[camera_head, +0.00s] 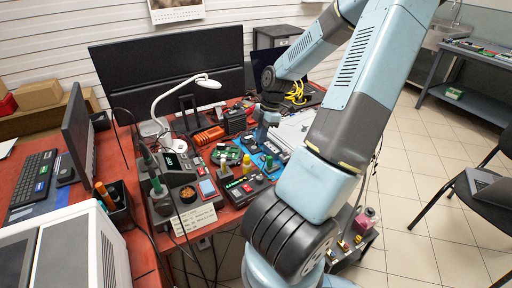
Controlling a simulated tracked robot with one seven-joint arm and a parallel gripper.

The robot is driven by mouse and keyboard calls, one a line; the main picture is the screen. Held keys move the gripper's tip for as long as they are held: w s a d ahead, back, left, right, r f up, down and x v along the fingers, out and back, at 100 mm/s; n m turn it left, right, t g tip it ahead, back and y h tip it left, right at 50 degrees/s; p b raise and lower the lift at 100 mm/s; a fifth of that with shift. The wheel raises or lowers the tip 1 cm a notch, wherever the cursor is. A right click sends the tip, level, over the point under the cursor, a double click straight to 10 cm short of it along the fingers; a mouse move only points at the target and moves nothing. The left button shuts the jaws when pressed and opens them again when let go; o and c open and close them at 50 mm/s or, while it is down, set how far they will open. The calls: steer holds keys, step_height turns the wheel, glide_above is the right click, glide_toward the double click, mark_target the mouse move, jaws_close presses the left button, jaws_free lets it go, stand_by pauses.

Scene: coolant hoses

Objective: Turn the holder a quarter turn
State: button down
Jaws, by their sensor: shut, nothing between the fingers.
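My gripper (263,132) points down over the cluttered red bench, at the end of my bent arm. It is small and dark here, and it is shut with nothing held. Its fingertips are hard to make out against the things behind. A dark holder-like block (246,190) with a yellow-topped piece and a green-topped piece stands near the front edge of the bench, to the lower left of my gripper. A round green circuit board (227,154) lies behind it. I cannot tell for sure which item is the holder. My arm hides part of the bench's right side.
A soldering station (178,172), a white lamp (160,110) and a large monitor (170,72) crowd the bench's left and back. Orange parts (208,136) lie in the middle.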

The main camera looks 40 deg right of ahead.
steer(key=shift+w+r+n, duration=1.45)
steer(key=shift+w+n, duration=0.15)
steer(key=shift+w, duration=0.3)
steer(key=shift+g, duration=0.5)
steer(key=x, duration=1)
steer(key=shift+d+f, duration=0.1)
steer(key=shift+d, duration=0.3)
steer(key=a, duration=0.3)
steer(key=shift+s+f, duration=0.2)
steer(key=shift+s+a+f, duration=0.1)
steer(key=shift+a, duration=0.25)
steer(key=shift+a, duration=0.1)
